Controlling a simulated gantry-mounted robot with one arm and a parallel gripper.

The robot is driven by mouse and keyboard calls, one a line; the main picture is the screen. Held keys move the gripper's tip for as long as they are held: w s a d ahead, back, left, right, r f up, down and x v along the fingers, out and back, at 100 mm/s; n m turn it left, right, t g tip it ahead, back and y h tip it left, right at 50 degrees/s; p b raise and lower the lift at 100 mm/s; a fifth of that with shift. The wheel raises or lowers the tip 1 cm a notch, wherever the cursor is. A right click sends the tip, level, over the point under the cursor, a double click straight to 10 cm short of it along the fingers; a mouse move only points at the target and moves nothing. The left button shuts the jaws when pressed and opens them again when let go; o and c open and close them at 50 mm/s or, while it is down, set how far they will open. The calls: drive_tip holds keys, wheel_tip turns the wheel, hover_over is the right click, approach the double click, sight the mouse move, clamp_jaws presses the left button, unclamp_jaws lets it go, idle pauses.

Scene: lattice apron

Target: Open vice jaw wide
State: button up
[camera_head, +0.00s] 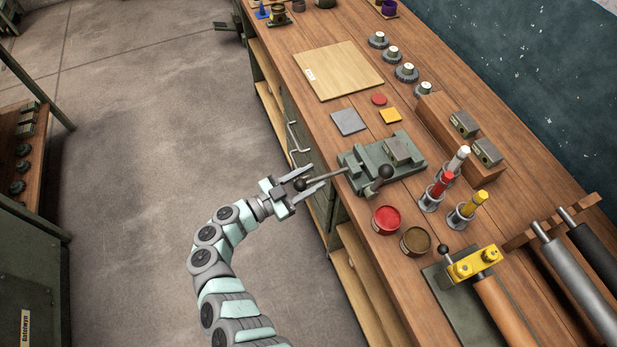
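The grey-green vice (366,172) is on the wooden bench, near its left edge. A light metal jaw block (398,150) sits on its right part. A thin rod (328,175) runs from the vice's left end out past the bench edge to a dark ball knob (299,184). A second dark ball (386,171) on a short lever stands at the vice's front. My gripper (317,177) is at the rod's outer end, its fingers apart on either side of the knob. I cannot tell whether either finger touches it.
Red (386,219) and brown (415,240) tins stand just in front of the vice. Upright red, white and yellow-topped tools (443,183) stand to its right. A grey plate (348,121) and a wooden board (337,70) lie behind. Open floor (150,150) is left of the bench.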

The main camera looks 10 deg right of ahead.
drive_tip(key=shift+o, duration=0.8)
drive_tip(key=shift+d, duration=0.1)
drive_tip(key=v, duration=1)
drive_tip(key=shift+s+a+b, duration=0.25)
drive_tip(key=shift+a+b, duration=0.1)
drive_tip(key=shift+b, duration=0.05)
